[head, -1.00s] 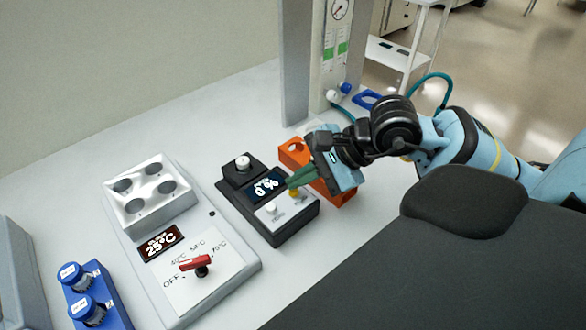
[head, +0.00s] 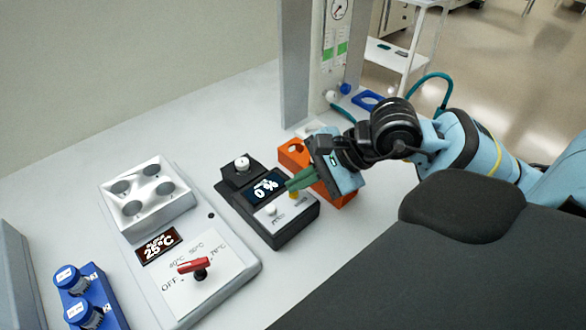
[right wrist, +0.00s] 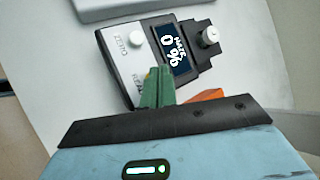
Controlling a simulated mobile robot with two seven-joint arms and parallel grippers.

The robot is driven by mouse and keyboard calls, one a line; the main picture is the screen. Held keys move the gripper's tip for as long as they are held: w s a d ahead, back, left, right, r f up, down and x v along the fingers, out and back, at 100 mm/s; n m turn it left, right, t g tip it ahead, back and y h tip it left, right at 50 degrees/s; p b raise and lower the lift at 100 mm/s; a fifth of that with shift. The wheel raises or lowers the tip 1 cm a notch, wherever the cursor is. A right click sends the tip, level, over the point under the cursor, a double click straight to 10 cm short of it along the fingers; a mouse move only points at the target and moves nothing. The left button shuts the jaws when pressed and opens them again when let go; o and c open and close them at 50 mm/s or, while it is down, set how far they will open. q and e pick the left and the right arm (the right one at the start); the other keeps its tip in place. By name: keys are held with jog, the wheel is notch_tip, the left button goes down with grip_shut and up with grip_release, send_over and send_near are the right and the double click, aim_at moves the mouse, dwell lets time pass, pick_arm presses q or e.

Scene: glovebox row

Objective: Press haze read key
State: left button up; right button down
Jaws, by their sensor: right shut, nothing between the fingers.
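The haze meter (head: 289,226) is a dark box on the bench with a display (head: 265,189) that reads 0 %. Its light key panel carries a white key (head: 272,210), marked ZERO in the right wrist view (right wrist: 136,39). A yellow key (head: 294,195) shows just below my right fingertips. My right gripper (head: 291,184) is shut and empty, with green fingers over the panel's right end. In the right wrist view the fingertips (right wrist: 158,72) cover the spot by the READ label, so I cannot tell whether they touch the key. My left gripper is out of view.
An orange block (head: 293,152) with a hole stands right behind the meter. A hotplate (head: 211,272) with a red knob and a white block with wells (head: 148,214) lie to the left. Blue-capped bottles (head: 70,279) stand at far left.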

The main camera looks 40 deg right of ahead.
dwell(0.6)
jog(key=shift+r, duration=0.65)
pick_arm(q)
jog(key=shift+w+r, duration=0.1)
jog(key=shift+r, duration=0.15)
pick_arm(e)
jog(key=shift+r, duration=0.1)
jog(key=shift+r+p, duration=0.95)
jog(key=shift+r, duration=0.6)
pick_arm(q)
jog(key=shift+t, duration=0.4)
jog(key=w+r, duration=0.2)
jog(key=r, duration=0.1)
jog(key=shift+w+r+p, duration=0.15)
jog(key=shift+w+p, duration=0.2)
jog(key=shift+p, duration=0.05)
pick_arm(e)
jog(key=shift+r, duration=0.95)
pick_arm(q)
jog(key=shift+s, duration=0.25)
